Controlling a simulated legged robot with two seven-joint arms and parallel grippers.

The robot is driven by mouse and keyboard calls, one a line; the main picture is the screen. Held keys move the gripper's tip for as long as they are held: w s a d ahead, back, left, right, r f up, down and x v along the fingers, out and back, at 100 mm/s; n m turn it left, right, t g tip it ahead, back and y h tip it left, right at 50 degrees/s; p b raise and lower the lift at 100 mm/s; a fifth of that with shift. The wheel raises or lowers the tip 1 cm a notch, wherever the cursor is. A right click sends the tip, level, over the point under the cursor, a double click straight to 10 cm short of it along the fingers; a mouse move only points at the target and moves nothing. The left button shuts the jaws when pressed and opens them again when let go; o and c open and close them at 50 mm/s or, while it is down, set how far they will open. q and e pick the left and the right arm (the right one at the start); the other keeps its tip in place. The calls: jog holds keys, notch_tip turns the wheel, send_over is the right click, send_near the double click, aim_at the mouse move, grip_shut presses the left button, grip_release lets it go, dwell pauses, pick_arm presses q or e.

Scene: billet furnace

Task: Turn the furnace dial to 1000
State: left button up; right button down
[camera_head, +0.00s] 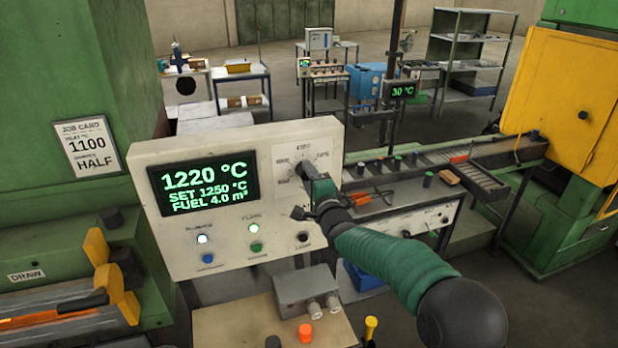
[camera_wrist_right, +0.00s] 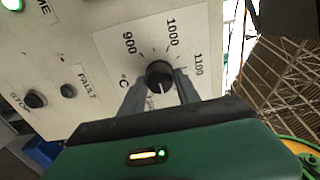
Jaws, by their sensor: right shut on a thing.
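The furnace dial (camera_wrist_right: 159,75) is a round black knob on a white scale plate (camera_head: 290,160) at the right of the beige control panel (camera_head: 160,240). In the right wrist view the scale reads 900, 1000 and 1100 °C. A short white line shows on the knob's lower part; which number the knob points to I cannot tell. My right gripper (camera_wrist_right: 160,82) is shut on the dial, one finger on each side; in the head view this gripper (camera_head: 310,178) largely hides it. The display (camera_head: 203,187) reads 1220 °C, SET 1250 °C, FUEL 4.0 m³. My left gripper is not in view.
Lamps and buttons (camera_head: 255,247) sit low on the panel, below my right gripper. A job card (camera_head: 88,147) reads 1100, HALF. Orange-yellow handles (camera_head: 110,280) stand at left near a DRAW label. A conveyor (camera_head: 475,175) runs behind to a yellow machine (camera_head: 560,100).

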jog(key=shift+f, duration=0.1)
dwell(0.5)
jog(key=c, duration=1.2)
grip_release()
jog(key=shift+c, duration=0.2)
jog(key=shift+o, duration=1.2)
jog(key=shift+a, duration=0.1)
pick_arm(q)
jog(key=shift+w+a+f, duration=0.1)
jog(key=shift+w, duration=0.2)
pick_arm(e)
jog(key=shift+o, duration=0.7)
jog(key=shift+w+a, duration=0.1)
jog(key=shift+w, duration=0.15)
jog(key=shift+s, duration=0.1)
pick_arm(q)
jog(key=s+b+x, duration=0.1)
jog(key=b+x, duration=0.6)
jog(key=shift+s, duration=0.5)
pick_arm(e)
jog(key=v, duration=1.6)
jog(key=shift+s, duration=0.3)
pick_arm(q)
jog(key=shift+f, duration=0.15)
pick_arm(e)
jog(key=shift+f, duration=0.1)
